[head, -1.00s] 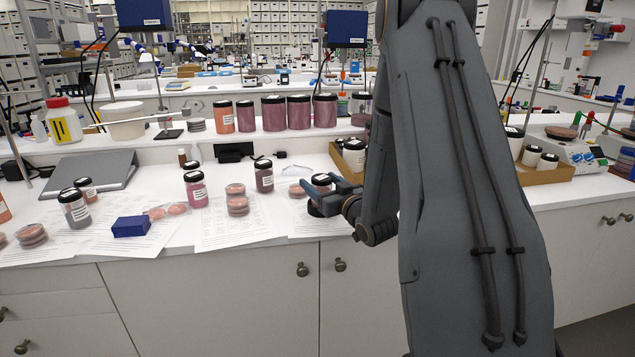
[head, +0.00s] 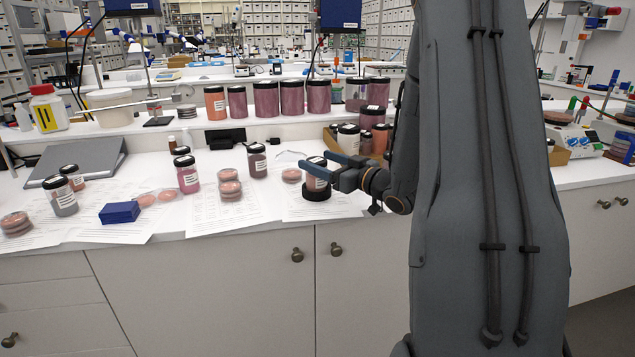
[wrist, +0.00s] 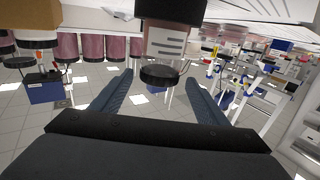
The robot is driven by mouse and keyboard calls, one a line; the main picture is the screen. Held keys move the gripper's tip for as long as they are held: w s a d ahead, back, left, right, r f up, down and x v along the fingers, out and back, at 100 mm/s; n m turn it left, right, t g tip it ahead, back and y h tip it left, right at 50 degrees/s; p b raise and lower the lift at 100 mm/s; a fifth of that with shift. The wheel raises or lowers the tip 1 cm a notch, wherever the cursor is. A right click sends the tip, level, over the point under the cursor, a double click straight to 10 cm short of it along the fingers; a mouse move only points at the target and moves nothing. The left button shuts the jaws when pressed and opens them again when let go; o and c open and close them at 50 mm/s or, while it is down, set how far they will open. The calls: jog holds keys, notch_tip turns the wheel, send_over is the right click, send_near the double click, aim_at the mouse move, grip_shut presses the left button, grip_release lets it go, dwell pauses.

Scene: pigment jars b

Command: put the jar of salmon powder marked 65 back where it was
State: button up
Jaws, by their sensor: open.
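A pinkish jar (head: 316,182) with a black lid and a white label stands upright on a black round base (head: 317,194) on a paper sheet near the counter's front edge. Its label is too small to read, so I cannot tell whether it says 65. My gripper (head: 321,165) reaches in from the right, open, with its fingers at the jar's upper part. In the wrist view, which looks upside down, the jar (wrist: 168,42) shows beyond and between the spread fingers of my gripper (wrist: 158,82), its black lid nearest. I cannot tell whether a finger touches it.
A cardboard tray (head: 558,155) and jars (head: 348,140) stand behind and right of my gripper. Large jars line the raised shelf (head: 205,133).

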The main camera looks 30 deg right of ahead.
aim_at(309, 158)
jog(key=x, duration=0.2)
jog(key=p+x, duration=0.1)
jog(key=x, duration=0.3)
jog(key=shift+d+f, duration=0.15)
jog(key=shift+f, duration=0.1)
jog(key=shift+c, duration=0.3)
grip_shut()
